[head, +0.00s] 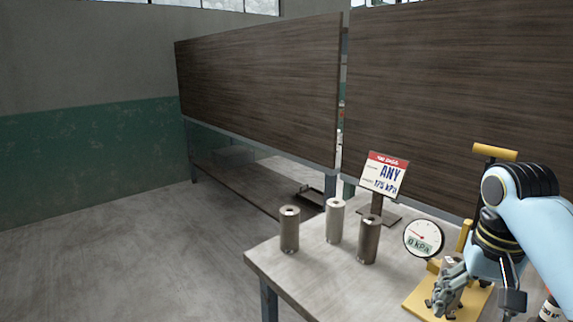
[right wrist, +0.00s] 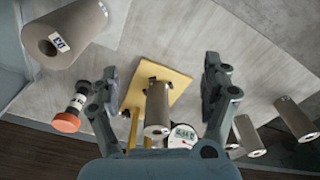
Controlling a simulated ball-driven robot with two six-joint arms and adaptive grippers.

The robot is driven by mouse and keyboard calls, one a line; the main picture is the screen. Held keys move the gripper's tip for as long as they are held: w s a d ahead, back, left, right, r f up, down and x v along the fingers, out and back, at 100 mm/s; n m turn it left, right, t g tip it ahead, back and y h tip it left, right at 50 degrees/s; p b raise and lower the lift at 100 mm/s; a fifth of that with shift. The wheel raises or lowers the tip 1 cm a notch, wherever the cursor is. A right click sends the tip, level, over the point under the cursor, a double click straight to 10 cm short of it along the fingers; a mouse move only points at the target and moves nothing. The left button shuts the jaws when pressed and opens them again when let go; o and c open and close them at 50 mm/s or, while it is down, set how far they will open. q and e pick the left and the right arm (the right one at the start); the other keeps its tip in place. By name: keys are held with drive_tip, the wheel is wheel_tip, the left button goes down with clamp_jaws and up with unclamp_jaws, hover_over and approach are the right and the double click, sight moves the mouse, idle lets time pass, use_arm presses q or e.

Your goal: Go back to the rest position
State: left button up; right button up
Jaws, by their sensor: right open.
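My right gripper (head: 447,285) is at the lower right of the head view, low over the yellow stand's base (head: 418,303). In the right wrist view, my right gripper (right wrist: 162,78) is open, with one finger to each side of a grey clay cylinder (right wrist: 157,108). Gaps show between the fingers and the cylinder. That cylinder is on the yellow base (right wrist: 178,82); in the head view the gripper largely covers it. My left gripper is in neither view.
Three cylinders (head: 289,230) (head: 335,221) (head: 368,240) stand on the table (head: 300,268) left of the gauge (head: 423,238), which reads 0 kPa. A sign (head: 384,175) stands behind them. The wrist view shows a labelled cylinder (right wrist: 65,32) and a red-ended canister (right wrist: 70,115).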

drive_tip(key=s+a+n+t, duration=0.3)
drive_tip(key=s+n, duration=0.2)
drive_tip(key=s, duration=1.8)
wheel_tip(320, 180, down, 37)
drive_tip(key=s+d+g+b, duration=0.1)
drive_tip(key=s+d+b, duration=0.2)
drive_tip(key=b, duration=0.7)
use_arm(q)
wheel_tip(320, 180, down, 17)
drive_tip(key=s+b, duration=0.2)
drive_tip(key=b, duration=0.5)
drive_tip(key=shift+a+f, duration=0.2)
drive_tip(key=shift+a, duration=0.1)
use_arm(e)
drive_tip(key=s+f+g, duration=0.1)
drive_tip(key=s+f, duration=1.6)
drive_tip(key=f, duration=0.5)
drive_tip(key=shift+s+d+g+h, duration=0.2)
drive_tip(key=shift+d+g+h, duration=0.05)
drive_tip(key=shift+g+h, duration=0.05)
